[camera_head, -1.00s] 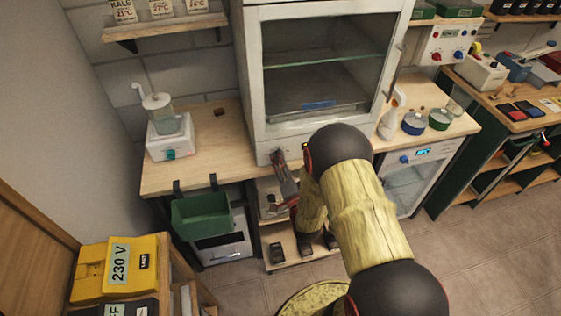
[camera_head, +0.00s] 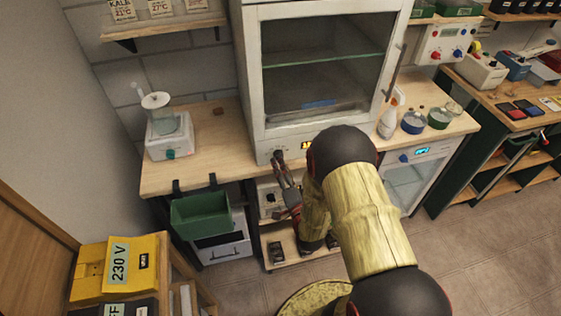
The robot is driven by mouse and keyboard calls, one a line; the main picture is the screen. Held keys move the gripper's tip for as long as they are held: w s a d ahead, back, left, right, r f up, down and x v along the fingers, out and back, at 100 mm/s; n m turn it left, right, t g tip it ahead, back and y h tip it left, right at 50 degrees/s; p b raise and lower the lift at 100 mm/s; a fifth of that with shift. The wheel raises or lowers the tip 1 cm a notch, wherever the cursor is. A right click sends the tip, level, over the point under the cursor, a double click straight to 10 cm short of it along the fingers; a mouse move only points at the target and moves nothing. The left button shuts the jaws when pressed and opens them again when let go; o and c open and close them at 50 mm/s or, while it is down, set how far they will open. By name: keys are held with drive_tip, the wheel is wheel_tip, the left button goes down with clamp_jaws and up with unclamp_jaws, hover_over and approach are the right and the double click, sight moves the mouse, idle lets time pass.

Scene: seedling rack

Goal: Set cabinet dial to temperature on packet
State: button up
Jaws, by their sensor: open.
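The white cabinet (camera_head: 258,75) with a glass door stands on the wooden bench in the middle. Its lower front panel has a small lit orange display (camera_head: 306,145), partly covered by my arm; I cannot read it. A dark dial (camera_head: 277,154) seems to sit on the panel's left part, at my fingertips. My gripper (camera_head: 280,162) is open just at or below it; I cannot tell whether they touch. Seed packets stand on the upper left shelf: a kale packet (camera_head: 122,10), a middle packet (camera_head: 160,7) and a right packet (camera_head: 196,5). Their tops are cut off and their temperatures are hard to read.
A white blender-like device (camera_head: 168,140) stands on the left of the bench. A green bin (camera_head: 201,213) hangs from the front edge. A spray bottle (camera_head: 388,122) and round tubs stand right of the cabinet. A yellow 230 V case (camera_head: 120,262) is at lower left.

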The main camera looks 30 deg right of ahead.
drive_tip(key=v, duration=0.8)
drive_tip(key=shift+s, duration=0.35)
drive_tip(key=shift+a, duration=0.1)
drive_tip(key=shift+w+r, duration=0.1)
drive_tip(key=w+r+n+g+y, duration=0.2)
drive_tip(key=w+r+n+g, duration=0.15)
drive_tip(key=w+r, duration=0.35)
drive_tip(key=a+r+n+g, duration=0.3)
drive_tip(key=a+r+n, duration=0.1)
drive_tip(key=r, duration=0.3)
drive_tip(key=s+a+r+n+g, duration=0.2)
drive_tip(key=s+a+r, duration=0.1)
drive_tip(key=s, duration=0.5)
drive_tip(key=s+a+r+n+g+y, duration=0.1)
drive_tip(key=s+a+r+n+g, duration=0.1)
drive_tip(key=s, duration=0.5)
drive_tip(key=s+a+r+n+g+y, duration=0.1)
drive_tip(key=s+a+r+n+g, duration=0.1)
drive_tip(key=s+r, duration=0.4)
drive_tip(key=s+a+n, duration=0.1)
drive_tip(key=s+a, duration=0.1)
drive_tip(key=shift+s+a, duration=0.35)
